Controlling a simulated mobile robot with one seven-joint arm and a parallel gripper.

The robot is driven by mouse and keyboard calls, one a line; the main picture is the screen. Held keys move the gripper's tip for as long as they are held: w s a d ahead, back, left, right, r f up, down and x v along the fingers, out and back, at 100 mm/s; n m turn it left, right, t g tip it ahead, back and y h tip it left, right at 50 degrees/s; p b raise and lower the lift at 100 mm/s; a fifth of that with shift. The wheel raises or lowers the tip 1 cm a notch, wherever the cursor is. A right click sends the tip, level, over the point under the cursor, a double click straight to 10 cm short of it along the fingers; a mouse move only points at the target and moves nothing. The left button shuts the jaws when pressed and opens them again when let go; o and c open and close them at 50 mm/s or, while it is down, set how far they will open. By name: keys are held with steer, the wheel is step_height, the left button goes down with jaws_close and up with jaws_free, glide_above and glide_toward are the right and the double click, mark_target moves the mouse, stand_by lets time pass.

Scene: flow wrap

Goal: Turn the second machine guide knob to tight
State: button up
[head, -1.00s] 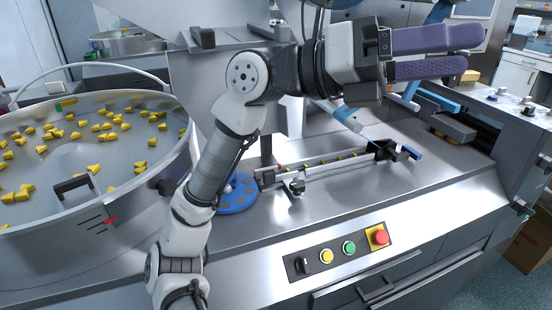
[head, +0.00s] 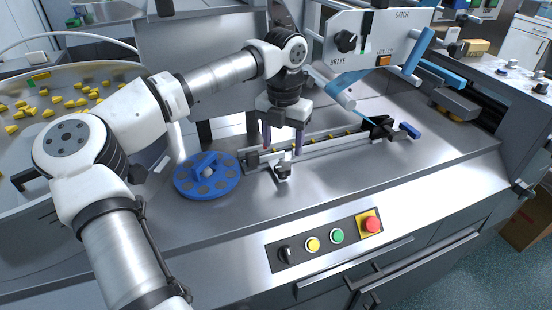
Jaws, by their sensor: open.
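My gripper (head: 283,143) points down over the left part of the guide rail in the head view. Its two purple fingers are apart, with nothing visible between them. The metal guide rail (head: 340,143) runs across the steel deck with yellow pieces along it. A small black knob (head: 283,170) on a bracket stands at the rail's near side, just below and in front of the fingers. A black clamp (head: 380,127) with a blue handle (head: 410,130) sits at the rail's right end. I cannot tell which is the second guide knob, nor how tight any knob is.
A blue disc with holes (head: 225,184) lies left of the rail. A control panel (head: 330,238) with buttons is on the front face. A brake panel (head: 352,42) and blue bars stand behind on the right. A bowl of yellow pieces (head: 20,185) is at left.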

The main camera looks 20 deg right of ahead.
mark_target(283, 166)
steer(key=shift+s+f+p, duration=0.15)
steer(key=shift+f+p, duration=0.75)
steer(key=shift+f, duration=2.7)
steer(key=c, duration=1)
steer(key=shift+o, duration=0.2)
